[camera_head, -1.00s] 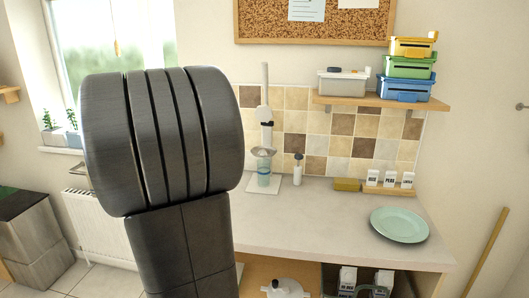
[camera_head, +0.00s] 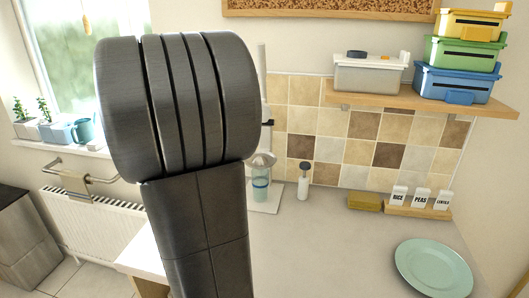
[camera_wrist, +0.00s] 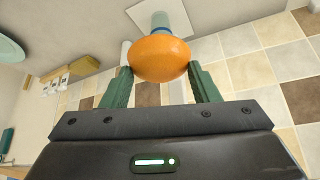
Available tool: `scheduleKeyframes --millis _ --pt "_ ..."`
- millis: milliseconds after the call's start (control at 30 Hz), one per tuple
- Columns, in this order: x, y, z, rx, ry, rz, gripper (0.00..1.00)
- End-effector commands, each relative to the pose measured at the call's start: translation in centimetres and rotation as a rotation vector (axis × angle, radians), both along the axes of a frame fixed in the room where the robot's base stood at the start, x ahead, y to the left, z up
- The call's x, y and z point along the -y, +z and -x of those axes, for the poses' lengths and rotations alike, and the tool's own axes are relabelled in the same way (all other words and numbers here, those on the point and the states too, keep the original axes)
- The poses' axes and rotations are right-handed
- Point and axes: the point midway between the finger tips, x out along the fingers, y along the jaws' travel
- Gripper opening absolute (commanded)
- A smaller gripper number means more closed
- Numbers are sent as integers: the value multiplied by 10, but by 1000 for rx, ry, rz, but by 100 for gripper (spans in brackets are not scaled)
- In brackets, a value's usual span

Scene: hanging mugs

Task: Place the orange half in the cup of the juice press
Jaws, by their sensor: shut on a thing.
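My gripper (camera_wrist: 158,66) is shut on an orange half (camera_wrist: 158,52) in the wrist view. Its green fingers hold the orange by opposite sides, with the rounded orange side facing the camera. The juice press (camera_head: 262,160) stands on the counter by the tiled wall in the head view, partly hidden by my arm. A pale blue glass (camera_head: 260,186) stands under its cup on a white base. The gripper is hidden behind my arm in the head view.
A soap bottle (camera_head: 304,182) stands right of the press. A shelf (camera_head: 420,98) with boxes hangs above. The middle of the counter is clear.

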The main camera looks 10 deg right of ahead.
Motion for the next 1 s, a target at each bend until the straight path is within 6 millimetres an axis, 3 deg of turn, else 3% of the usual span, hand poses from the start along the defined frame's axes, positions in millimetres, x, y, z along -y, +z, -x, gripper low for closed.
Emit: scheduleKeyframes --millis 167,500,1000 --pt "14 -9 -13 -3 -4 0 27" --pt "66 -47 -66 -2 -3 0 27" --pt "96 -75 -97 -3 -1 0 27"
